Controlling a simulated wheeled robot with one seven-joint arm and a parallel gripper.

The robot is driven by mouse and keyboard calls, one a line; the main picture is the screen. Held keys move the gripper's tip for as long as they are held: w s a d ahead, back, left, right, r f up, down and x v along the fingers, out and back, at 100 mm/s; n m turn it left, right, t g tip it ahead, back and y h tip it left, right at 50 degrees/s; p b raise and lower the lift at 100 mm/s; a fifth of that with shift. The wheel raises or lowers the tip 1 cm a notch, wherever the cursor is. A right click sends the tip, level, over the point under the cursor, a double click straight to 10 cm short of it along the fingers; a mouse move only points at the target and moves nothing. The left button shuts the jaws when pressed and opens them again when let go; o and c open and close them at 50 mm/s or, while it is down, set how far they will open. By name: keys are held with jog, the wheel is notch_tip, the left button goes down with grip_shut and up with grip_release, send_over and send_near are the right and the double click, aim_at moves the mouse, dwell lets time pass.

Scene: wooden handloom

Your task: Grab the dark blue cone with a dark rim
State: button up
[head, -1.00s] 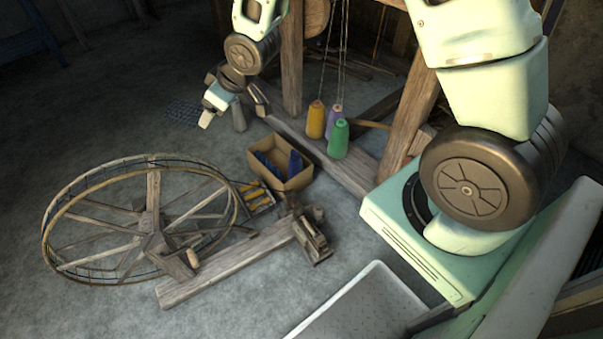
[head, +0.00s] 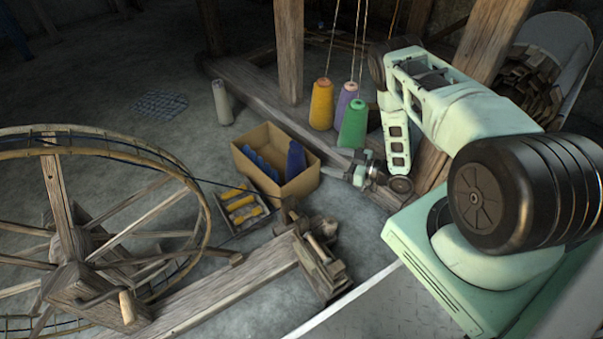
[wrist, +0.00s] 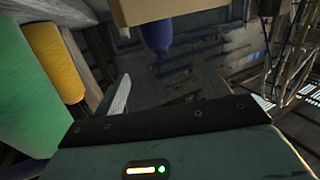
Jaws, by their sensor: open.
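The dark blue cone (head: 296,160) stands in the right part of an open cardboard box (head: 310,181) on the floor. The box walls hide its lower part. In the wrist view a dark blue shape (wrist: 157,36), apparently the cone, shows at the top beside a tan box edge (wrist: 180,10). A dark rim cannot be made out. My gripper (head: 346,166) is open and empty, low to the right of the box and apart from the cone. In the wrist view one pale finger (wrist: 121,96) shows.
Other blue pieces (head: 262,165) lie in the box's left part. Orange (head: 321,105), purple (head: 345,100) and green (head: 354,124) cones stand close behind my gripper. A grey cone (head: 222,102) stands farther left. A tray of yellow bobbins (head: 243,207) and a spinning wheel (head: 75,255) are nearer.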

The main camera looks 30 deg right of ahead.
notch_tip(320, 180, down, 2)
jog(key=s+d, duration=0.1)
jog(key=b, duration=0.7)
send_near(291, 150)
jog(key=w+a+f, duration=0.1)
jog(key=w+f, duration=0.2)
jog(key=w, duration=0.2)
jog(key=shift+t, duration=0.3)
jog(key=b+x, duration=0.4)
jog(key=shift+w+a, duration=0.15)
jog(key=shift+a, duration=0.25)
jog(key=shift+w+a+r, duration=0.15)
jog(key=shift+w+a, duration=0.2)
jog(key=shift+w, duration=0.2)
grip_shut()
